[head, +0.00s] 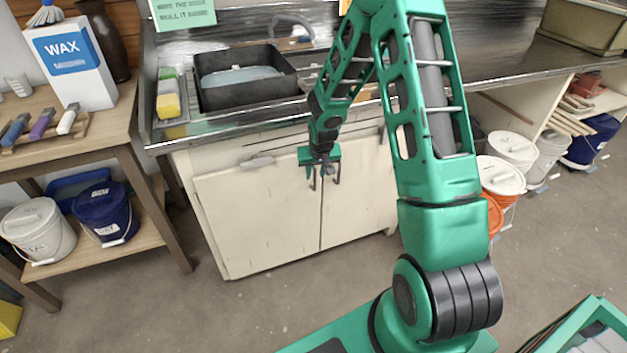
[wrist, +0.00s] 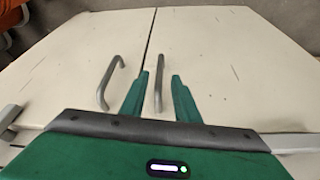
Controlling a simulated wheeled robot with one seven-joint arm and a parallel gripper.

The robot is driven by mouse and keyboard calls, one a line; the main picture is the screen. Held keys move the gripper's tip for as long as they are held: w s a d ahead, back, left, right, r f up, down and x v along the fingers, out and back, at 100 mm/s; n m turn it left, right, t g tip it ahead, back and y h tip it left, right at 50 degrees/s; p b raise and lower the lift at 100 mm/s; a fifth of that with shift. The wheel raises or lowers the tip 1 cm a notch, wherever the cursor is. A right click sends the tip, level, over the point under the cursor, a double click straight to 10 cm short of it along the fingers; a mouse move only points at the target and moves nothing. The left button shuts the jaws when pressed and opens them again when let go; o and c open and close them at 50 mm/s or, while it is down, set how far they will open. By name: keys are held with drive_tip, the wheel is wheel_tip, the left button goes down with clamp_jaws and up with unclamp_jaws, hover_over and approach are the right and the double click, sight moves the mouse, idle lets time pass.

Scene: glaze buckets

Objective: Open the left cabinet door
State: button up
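The cabinet under the sink has a cream left door (head: 255,220) and a cream right door (head: 362,195), both closed at a dark central seam. My gripper (head: 322,180) is in front of the seam near the top of the doors, fingers apart. The wrist view seems turned around, with the left door (wrist: 230,60) on its right side. There, the left door's grey bar handle (wrist: 158,85) appears between my open fingers, with gaps on both sides. The right door's handle (wrist: 108,82) is outside the fingers. Contact and exact depth cannot be told.
A metal counter with a black sink basin (head: 245,78) is above the doors. A wooden table (head: 130,150) with a wax box (head: 72,62) and buckets on its shelf stands left. White and orange buckets stand right. Floor before the left door is clear.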

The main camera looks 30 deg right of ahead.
sight(315, 176)
drive_tip(key=shift+x, duration=2.55)
clamp_jaws()
